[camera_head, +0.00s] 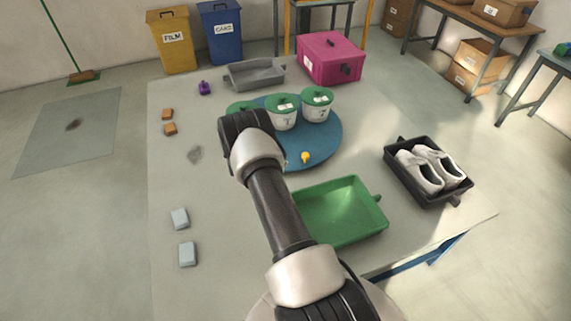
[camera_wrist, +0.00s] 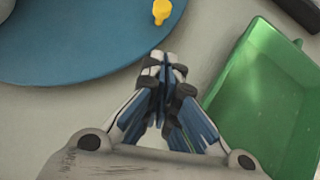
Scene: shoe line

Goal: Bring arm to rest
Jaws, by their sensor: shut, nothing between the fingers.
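My gripper (camera_wrist: 165,75) is shut and empty in the wrist view. It is above the grey table, between the blue round mat and the green tray. In the head view my arm reaches up over the table and hides the gripper. The arm's far end covers part of the blue round mat (camera_head: 330,141) and one of the tubs. The mat's edge also shows in the wrist view (camera_wrist: 75,50).
White tubs with green lids (camera_head: 317,104) and a yellow piece (camera_head: 305,157) are on the mat. A green tray (camera_head: 376,198), a dark tray with white shoes (camera_head: 425,170), a pink box (camera_head: 331,58) and a grey tray (camera_head: 256,74) stand around. The table's left front (camera_head: 215,290) is mostly clear.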

